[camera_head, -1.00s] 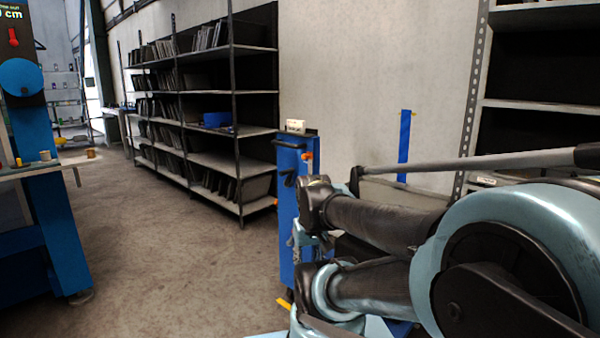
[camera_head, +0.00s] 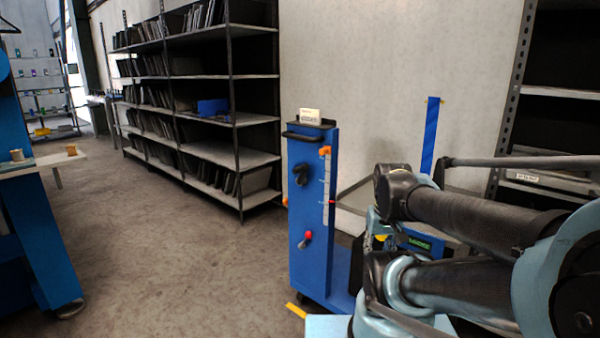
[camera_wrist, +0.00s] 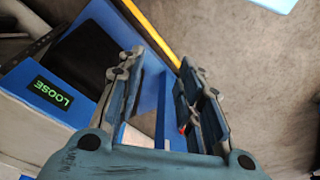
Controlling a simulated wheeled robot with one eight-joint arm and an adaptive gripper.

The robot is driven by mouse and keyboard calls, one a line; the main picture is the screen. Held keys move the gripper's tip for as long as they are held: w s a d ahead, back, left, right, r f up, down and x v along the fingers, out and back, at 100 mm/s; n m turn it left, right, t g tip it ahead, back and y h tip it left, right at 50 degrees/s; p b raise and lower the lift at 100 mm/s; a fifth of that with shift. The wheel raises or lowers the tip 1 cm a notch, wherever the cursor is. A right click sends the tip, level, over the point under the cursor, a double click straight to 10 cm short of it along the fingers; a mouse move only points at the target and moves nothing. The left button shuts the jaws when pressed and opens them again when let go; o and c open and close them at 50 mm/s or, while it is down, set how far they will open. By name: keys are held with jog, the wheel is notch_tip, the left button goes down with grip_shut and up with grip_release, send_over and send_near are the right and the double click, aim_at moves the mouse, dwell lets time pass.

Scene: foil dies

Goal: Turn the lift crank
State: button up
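The blue lift column (camera_head: 308,210) stands upright at the middle of the head view. A dark crank-like handle (camera_head: 300,174) sits on its upper front face. A small red-knobbed lever (camera_head: 306,239) is lower on the same face. My gripper (camera_wrist: 160,66) shows in the wrist view with its two fingers apart and nothing seen held between them. Blue surfaces and a red spot (camera_wrist: 183,129) show behind the fingers; no contact with the crank is visible. In the head view my arm is right of the column, and I cannot make out the fingers there.
A green display reading LOOSE (camera_wrist: 52,93) is at the left of the wrist view. A scale strip (camera_head: 326,186) runs down the column's edge. Dark shelving (camera_head: 205,75) stands behind, a blue machine (camera_head: 40,230) at left. The floor (camera_head: 170,250) between is clear.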

aim_at(299, 169)
jog(key=shift+o, duration=0.6)
jog(key=shift+s+d+r, duration=0.1)
jog(key=shift+s+r, duration=0.3)
jog(key=w+d+r+m+h, duration=0.1)
jog(key=w+r+h, duration=0.45)
jog(key=w, duration=0.65)
jog(key=w+a+r+m+t+h, duration=0.1)
jog(key=w+a+r+t+h, duration=0.25)
jog(key=w+a, duration=0.65)
jog(key=w+a+r+m+t+h, duration=0.15)
jog(key=w+a+t, duration=0.25)
jog(key=w+a, duration=0.45)
jog(key=s+a+f+m+t, duration=0.1)
jog(key=s+a+t, duration=0.1)
jog(key=a, duration=0.7)
jog(key=s+a+f+m+t, duration=0.1)
jog(key=s+a+m+t, duration=0.15)
jog(key=a, duration=0.55)
jog(key=shift+n+h, duration=0.25)
jog(key=shift+n, duration=0.15)
jog(key=x, duration=1.8)
jog(key=shift+w+a+r, duration=0.15)
jog(key=shift+a+r, duration=0.1)
jog(key=shift+r, duration=0.05)
